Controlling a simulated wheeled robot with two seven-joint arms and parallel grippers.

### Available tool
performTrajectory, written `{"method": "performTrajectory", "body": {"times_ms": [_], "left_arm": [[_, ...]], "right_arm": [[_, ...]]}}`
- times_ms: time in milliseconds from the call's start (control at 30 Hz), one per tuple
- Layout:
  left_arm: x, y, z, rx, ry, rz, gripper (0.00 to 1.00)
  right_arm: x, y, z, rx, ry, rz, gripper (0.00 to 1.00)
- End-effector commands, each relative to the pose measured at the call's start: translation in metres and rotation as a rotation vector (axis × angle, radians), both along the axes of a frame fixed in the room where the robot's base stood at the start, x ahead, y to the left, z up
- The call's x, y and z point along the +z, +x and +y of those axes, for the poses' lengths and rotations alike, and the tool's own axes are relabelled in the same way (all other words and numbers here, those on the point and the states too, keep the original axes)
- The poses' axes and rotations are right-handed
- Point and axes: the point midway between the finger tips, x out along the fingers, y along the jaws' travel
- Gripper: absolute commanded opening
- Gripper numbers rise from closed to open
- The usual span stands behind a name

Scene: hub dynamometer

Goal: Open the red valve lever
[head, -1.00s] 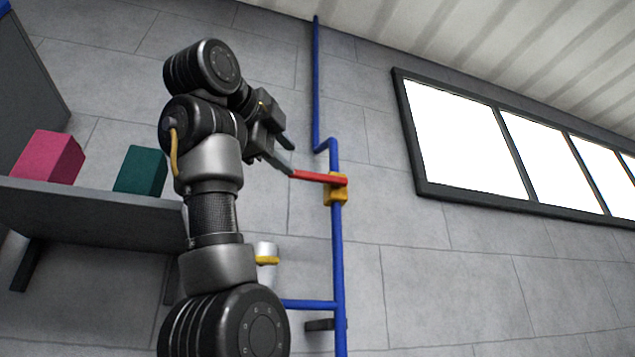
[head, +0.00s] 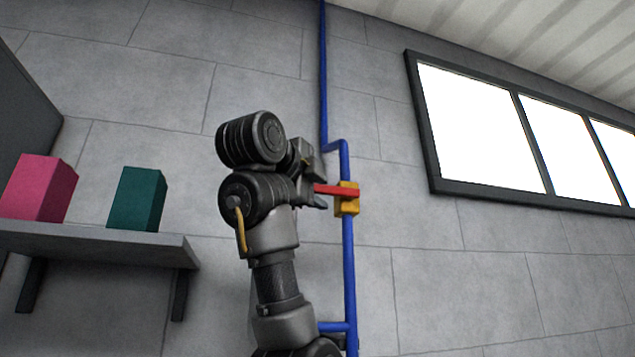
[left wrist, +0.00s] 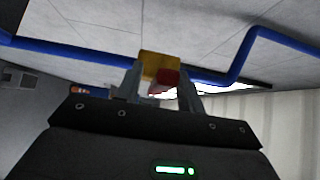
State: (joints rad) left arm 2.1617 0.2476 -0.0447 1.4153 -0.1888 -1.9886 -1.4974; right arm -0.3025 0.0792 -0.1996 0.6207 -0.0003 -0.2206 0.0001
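The red valve lever (head: 337,191) sticks out level to the left from a yellow valve body (head: 347,206) on the upright blue pipe, across the pipe's line. My left gripper (head: 319,188) is at the lever's free left end, with one finger showing just below it. In the left wrist view the red lever (left wrist: 168,76) and yellow valve body (left wrist: 157,64) appear between the two fingers of the left gripper (left wrist: 161,94). The fingers stand apart with the lever between them, and I see no grip on it. My right gripper is not in view.
The blue pipe (head: 349,270) runs up the grey wall with a bend above the valve. A shelf (head: 100,243) at left bears a pink box (head: 38,188) and a green box (head: 136,199). Windows (head: 483,125) are at right. The wall right of the pipe is clear.

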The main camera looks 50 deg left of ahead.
Motion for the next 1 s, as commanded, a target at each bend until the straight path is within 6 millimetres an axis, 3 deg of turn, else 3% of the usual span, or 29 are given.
{"method": "performTrajectory", "body": {"times_ms": [167,467,767,1000], "left_arm": [[0.0,0.0,0.0,0.0,0.0,-0.001,0.38],[0.0,-0.001,0.0,0.0,0.0,-0.001,0.0],[-0.001,0.0,0.0,0.0,-0.001,-0.003,0.0],[-0.012,0.0,0.0,0.0,-0.032,-0.067,0.0]], "right_arm": [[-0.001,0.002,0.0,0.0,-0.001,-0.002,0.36],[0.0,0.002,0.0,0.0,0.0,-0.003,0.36],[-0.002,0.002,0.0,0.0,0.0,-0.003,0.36],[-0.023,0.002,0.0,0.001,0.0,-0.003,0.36]]}}
